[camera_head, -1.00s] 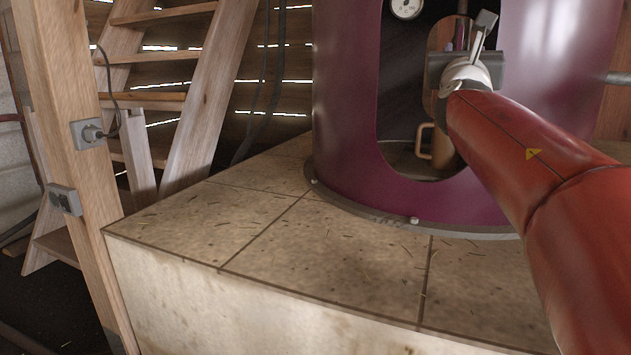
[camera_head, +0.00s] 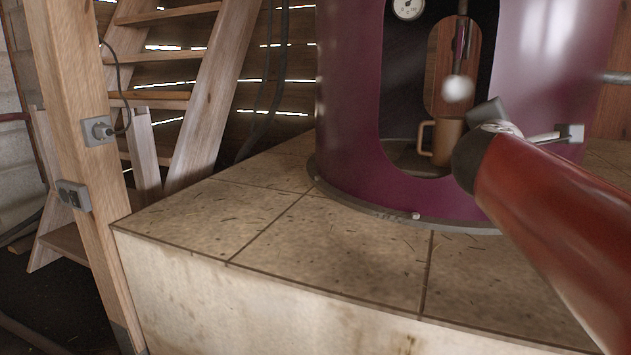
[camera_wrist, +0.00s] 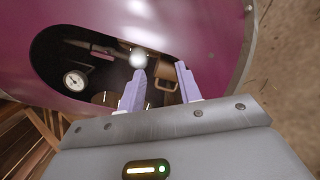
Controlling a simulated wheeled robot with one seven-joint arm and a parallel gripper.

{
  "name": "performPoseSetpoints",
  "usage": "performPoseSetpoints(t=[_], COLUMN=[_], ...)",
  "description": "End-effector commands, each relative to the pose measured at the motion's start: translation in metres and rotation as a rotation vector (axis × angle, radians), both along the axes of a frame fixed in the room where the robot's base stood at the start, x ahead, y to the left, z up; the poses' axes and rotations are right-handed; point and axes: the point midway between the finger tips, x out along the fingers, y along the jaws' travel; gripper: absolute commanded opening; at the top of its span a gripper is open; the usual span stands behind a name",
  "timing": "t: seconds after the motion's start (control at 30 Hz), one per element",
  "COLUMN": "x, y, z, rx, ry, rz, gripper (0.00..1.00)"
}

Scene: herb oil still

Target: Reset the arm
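My gripper (camera_wrist: 161,69) shows in the wrist view with its two pale lilac fingers spread apart and nothing held. In the head view, my arm reaches in from the right, its end in front of the right part of the purple still (camera_head: 345,100). A tan mug (camera_head: 447,138) stands inside the still's dark opening, below a metal pipe (camera_head: 462,45) and a white rounded blob (camera_head: 458,89). The mug (camera_wrist: 162,88) also shows beyond and between my fingers in the wrist view, apart from them. My arm end hides the opening's lower right edge.
A round dial gauge (camera_head: 408,8) sits high in the opening. The still stands on a tiled plinth (camera_head: 270,215) whose front and left tiles are clear apart from scattered bits. A wooden post (camera_head: 65,120) with sockets and a wooden stair (camera_head: 205,90) stand at left.

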Motion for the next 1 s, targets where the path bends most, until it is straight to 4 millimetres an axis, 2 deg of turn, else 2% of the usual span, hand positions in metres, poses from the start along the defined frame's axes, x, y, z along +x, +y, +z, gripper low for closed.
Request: performPoseSetpoints(t=[0.03, 0.17, 0.3, 0.4, 0.6, 0.77, 0.83, 1.0], x=[-0.016, -0.061, -0.112, -0.145, -0.197, -0.231, -0.230, -0.230], y=[0.000, 0.010, 0.038, 0.063, 0.110, 0.145, 0.146, 0.145], z=[-0.023, -0.099, -0.181, -0.228, -0.293, -0.328, -0.303, -0.266], rx=[0.144, 0.591, 1.039, 1.296, 1.665, 1.888, 1.894, 1.890], ry=[-0.012, -0.036, -0.036, -0.024, 0.008, 0.039, 0.038, 0.039], rz=[-0.017, -0.102, -0.244, -0.356, -0.567, -0.733, -0.737, -0.733], gripper=[0.34, 0.34, 0.34, 0.34, 0.34, 0.34, 0.34, 0.34])
